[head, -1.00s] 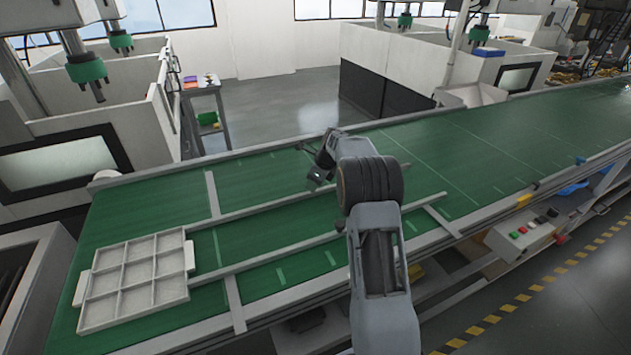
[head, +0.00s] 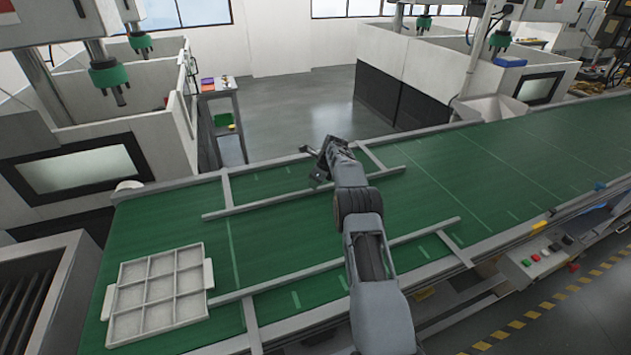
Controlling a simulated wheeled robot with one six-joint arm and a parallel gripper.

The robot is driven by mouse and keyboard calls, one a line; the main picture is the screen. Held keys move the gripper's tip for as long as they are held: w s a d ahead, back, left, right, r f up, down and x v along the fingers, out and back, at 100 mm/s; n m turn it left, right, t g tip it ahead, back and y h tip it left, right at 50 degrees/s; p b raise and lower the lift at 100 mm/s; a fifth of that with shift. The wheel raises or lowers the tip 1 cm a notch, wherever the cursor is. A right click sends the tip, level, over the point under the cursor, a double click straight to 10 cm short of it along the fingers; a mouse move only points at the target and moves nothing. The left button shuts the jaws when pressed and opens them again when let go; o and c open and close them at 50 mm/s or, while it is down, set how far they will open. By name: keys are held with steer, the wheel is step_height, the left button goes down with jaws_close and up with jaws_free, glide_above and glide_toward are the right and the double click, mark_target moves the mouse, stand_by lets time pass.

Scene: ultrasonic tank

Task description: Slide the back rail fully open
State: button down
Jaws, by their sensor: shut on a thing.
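The back rail (head: 262,202) is a long grey bar lying across the green conveyor, near its far side. The front rail (head: 300,273) runs roughly parallel to it, with a wide strip of belt between them. My gripper (head: 317,170) is at the back rail, right of its middle, and is shut on it. My own wrist and forearm hide part of the rail and the exact contact. Grey crossbars (head: 226,188) and (head: 371,156) join the back rail to the conveyor's far edge.
A pale divided tray (head: 207,272) lies on the belt's left end, against the front rail's left end. White machine enclosures (head: 84,168) stand behind the conveyor. The belt right of the rails is clear. A control box with buttons (head: 540,258) is on the near side.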

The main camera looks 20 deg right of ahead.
steer(key=c, duration=0.8)
jaws_free()
steer(key=shift+o, duration=0.2)
steer(key=b+v, duration=0.2)
steer(key=v, duration=1.2)
